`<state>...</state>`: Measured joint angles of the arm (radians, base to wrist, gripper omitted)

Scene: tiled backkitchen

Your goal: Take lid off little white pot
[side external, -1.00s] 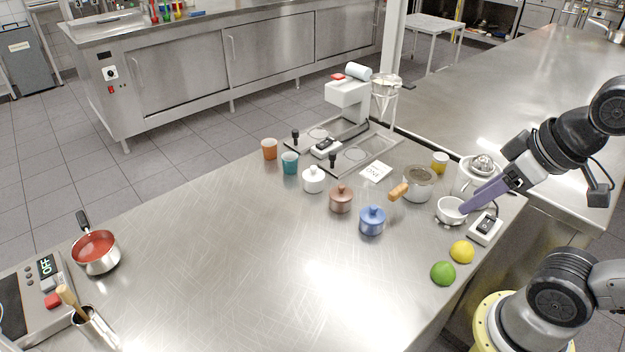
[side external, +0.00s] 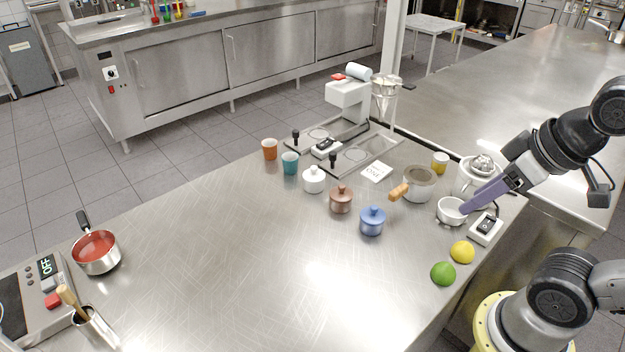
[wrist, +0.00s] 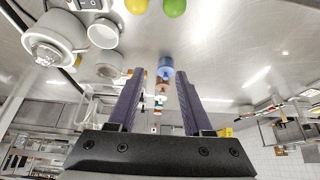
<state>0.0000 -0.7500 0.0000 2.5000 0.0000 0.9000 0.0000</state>
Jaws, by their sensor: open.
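The little white pot (side external: 313,183) stands upright on the steel counter with its knobbed lid on. It is the farthest of a row of three lidded pots, beyond a brown pot (side external: 341,199) and a blue pot (side external: 372,220). In the wrist view the blue pot (wrist: 166,72) shows beyond the fingertips, and the white pot is too small there to make out surely. My gripper (side external: 466,208) has purple fingers and is at the right side of the counter, by the white bowl, well apart from the white pot. In the wrist view my gripper (wrist: 160,88) is open and empty.
A saucepan (side external: 418,183) with a wooden handle, a juicer (side external: 474,176), a white bowl (side external: 449,211) and a switch box (side external: 486,228) crowd the right side. Orange (side external: 269,149) and teal (side external: 290,163) cups stand left of the white pot. The front middle counter is clear.

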